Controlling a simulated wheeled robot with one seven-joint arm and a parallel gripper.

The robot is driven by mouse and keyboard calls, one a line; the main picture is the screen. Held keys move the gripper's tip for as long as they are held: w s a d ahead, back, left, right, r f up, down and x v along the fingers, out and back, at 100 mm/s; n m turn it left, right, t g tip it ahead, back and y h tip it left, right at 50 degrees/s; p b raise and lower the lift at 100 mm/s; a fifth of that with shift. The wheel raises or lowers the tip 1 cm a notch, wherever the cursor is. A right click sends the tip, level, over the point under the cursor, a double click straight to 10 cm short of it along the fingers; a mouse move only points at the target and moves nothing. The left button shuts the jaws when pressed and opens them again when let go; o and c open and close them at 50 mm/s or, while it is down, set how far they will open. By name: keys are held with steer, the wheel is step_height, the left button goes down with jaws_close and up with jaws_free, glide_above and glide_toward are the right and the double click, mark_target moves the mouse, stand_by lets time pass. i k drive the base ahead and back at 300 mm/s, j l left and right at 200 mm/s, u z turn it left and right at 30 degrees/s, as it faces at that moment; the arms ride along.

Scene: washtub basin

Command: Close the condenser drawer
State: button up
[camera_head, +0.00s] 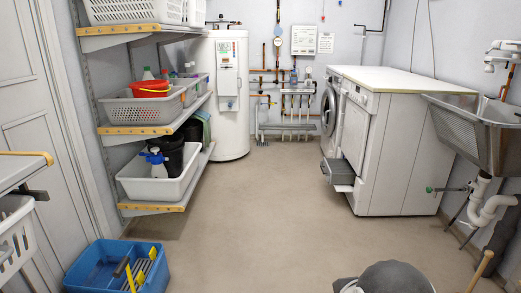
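The condenser drawer (337,171) is a grey box low on the front of the white dryer (396,160), near the floor. It sticks out to the left of the machine's front face, so it is open. The dryer stands at the right, with its side towards me. My gripper is not in view. Only a dark grey rounded part, which looks like my own arm, shows at the bottom edge right of centre, well apart from the drawer.
A washing machine (328,109) stands behind the dryer. A steel basin (460,124) with pipes is at the right. Shelves with white baskets (144,110) line the left, and a blue tub (84,268) stands at front left. The middle floor (252,217) is clear.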

mark_target(336, 171)
steer(key=i+j+z, duration=0.1)
steer(key=i+z, duration=0.15)
steer(key=i, duration=0.25)
steer(key=i+j+z, duration=0.2)
steer(key=i, duration=0.3)
steer(key=i+j+z, duration=0.25)
steer(key=i, duration=0.2)
steer(key=i+j, duration=0.1)
steer(key=i, duration=0.6)
steer(key=i+j, duration=0.1)
steer(key=i, duration=0.65)
steer(key=i+j+z, duration=0.1)
steer(key=i, duration=0.6)
